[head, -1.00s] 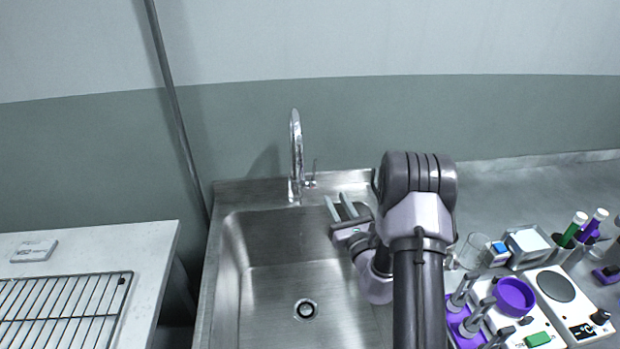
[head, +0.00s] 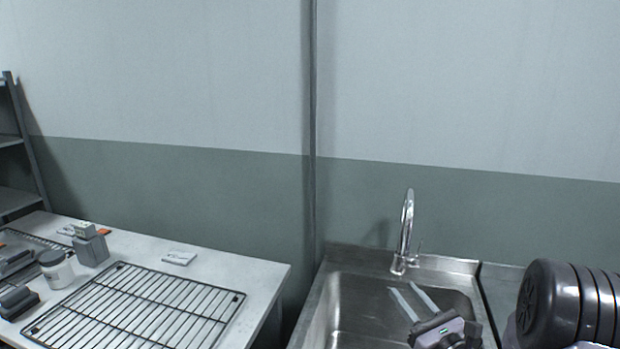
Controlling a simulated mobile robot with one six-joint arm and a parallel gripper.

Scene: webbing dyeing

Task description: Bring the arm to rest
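My gripper (head: 416,303) is at the lower right of the head view, over the steel sink (head: 357,298). Its two pale fingers are spread apart with nothing between them. They point up and left in the picture, toward the faucet (head: 406,232). A dark rounded part of my arm fills the lower right corner. The rest of the arm is cut off by the frame's edge.
A white table (head: 240,271) stands left of the sink with a black wire rack (head: 140,300) on it. A white jar (head: 55,268), a grey block (head: 91,250) and a small white card (head: 179,258) are there too. A grey shelf (head: 22,165) stands at far left.

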